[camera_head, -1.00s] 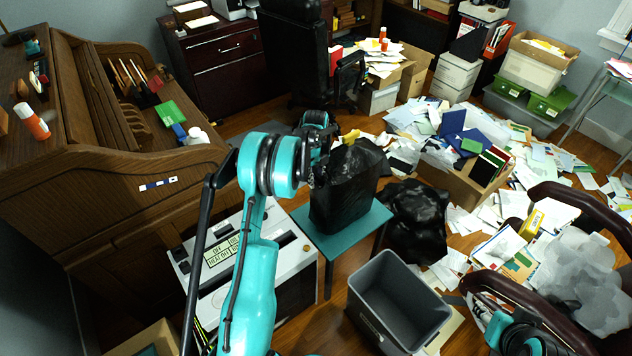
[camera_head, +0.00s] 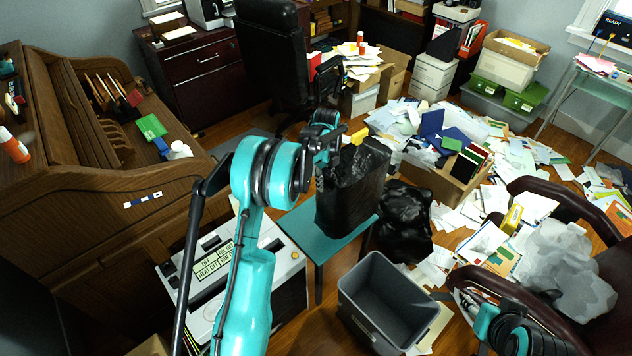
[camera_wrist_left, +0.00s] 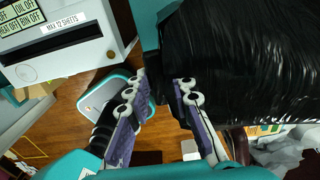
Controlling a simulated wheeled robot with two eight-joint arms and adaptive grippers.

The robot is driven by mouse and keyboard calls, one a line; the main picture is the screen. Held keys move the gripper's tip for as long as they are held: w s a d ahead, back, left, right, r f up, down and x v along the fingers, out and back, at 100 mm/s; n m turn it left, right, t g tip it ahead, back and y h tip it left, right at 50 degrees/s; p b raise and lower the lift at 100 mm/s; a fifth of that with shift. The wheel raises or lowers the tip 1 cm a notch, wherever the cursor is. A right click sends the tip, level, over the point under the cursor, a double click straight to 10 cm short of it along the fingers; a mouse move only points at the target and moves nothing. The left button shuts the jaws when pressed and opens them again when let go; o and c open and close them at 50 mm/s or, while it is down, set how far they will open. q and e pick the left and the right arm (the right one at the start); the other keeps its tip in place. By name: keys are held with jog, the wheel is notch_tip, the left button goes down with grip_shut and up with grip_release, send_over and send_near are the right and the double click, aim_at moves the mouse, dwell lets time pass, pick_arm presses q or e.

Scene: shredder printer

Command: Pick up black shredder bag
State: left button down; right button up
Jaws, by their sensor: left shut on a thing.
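The black shredder bag (camera_head: 355,195) stands upright at the teal side table (camera_head: 298,232), with its right part reaching the table's right edge. I cannot tell whether its bottom still touches the top. My left gripper (camera_head: 320,175) is at the bag's upper left side, shut on the bag. In the left wrist view the shiny bag (camera_wrist_left: 250,65) fills the upper right, and the left gripper's fingers (camera_wrist_left: 162,82) are at its edge; the exact pinch is hidden. My right gripper (camera_head: 464,302) is partly in view at lower right, its jaws unclear.
A grey open bin (camera_head: 365,318) stands in front of the table. A white shredder (camera_head: 215,262) is at left. Another black bag (camera_head: 403,225) lies right of the table. A brown chair (camera_head: 580,215) and scattered papers (camera_head: 520,160) crowd the right.

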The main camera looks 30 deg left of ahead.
aim_at(351, 189)
pick_arm(q)
jog(key=shift+w+d+r, duration=0.1)
jog(key=shift+d+r, duration=0.35)
jog(key=shift+d, duration=0.2)
jog(key=shift+w+d+r, duration=0.1)
jog(key=shift+d+r, duration=0.3)
jog(key=shift+d, duration=0.25)
jog(key=shift+r+p, duration=0.15)
jog(key=shift+p, duration=0.2)
